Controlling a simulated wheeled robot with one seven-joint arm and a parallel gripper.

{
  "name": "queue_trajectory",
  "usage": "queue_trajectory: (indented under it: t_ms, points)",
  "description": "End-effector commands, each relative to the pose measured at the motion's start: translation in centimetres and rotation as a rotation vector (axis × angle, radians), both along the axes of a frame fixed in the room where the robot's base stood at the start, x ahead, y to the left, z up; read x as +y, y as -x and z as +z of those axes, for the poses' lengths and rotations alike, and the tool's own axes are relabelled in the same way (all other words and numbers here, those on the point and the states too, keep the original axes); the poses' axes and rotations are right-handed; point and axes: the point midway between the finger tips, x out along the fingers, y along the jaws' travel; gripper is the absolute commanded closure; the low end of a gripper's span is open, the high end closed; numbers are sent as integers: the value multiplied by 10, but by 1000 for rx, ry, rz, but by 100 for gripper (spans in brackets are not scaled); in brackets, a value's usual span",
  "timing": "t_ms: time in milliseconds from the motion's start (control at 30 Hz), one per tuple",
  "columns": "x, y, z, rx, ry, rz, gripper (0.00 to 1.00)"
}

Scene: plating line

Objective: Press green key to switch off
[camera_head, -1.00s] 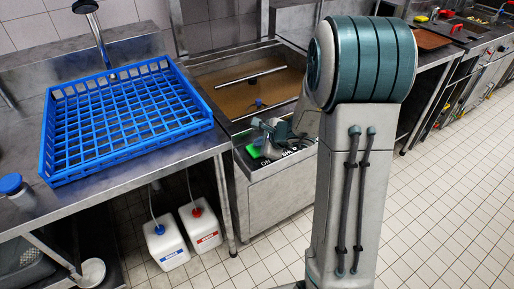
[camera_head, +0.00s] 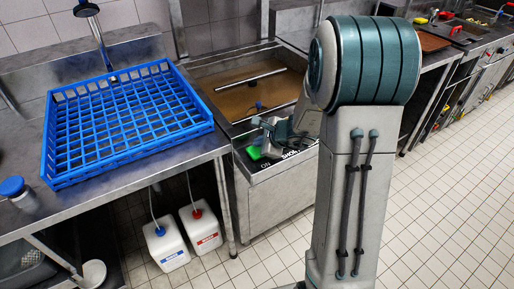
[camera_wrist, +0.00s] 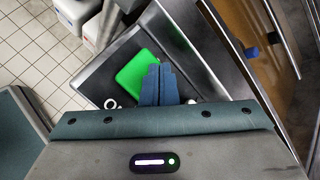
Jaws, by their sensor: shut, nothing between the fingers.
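The green key (camera_head: 253,152) is a bright square on the left part of the dark sloping panel (camera_head: 268,172) at the front of the sink unit. It shows in the wrist view (camera_wrist: 137,69) as a green square, its right edge partly covered by my fingers. My gripper (camera_wrist: 160,68) is shut and empty, its blue fingers close together over or beside the key's right side. In the head view my gripper (camera_head: 262,124) is just behind and above the key. I cannot tell whether the fingertips touch it. White lettering beside the key is partly hidden.
A blue dish rack (camera_head: 60,182) stands on the steel counter to the left. The open sink tank (camera_head: 222,72) with brownish water lies behind the panel. Two white canisters (camera_head: 168,248) stand on the floor below. The tiled floor in front is free.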

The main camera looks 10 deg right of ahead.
Motion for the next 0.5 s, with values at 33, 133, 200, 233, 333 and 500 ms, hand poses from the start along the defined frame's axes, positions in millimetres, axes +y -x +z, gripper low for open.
queue_trajectory:
  t_ms: [33,133,200,233,333,500]
  points:
    - [0,0,1,0,0,0,100]
    - [0,0,1,0,0,0,100]
    - [0,0,1,0,0,0,100]
    - [0,0,1,0,0,0,100]
    - [0,0,2,0,0,0,100]
    - [0,0,14,-1,-1,-1,100]
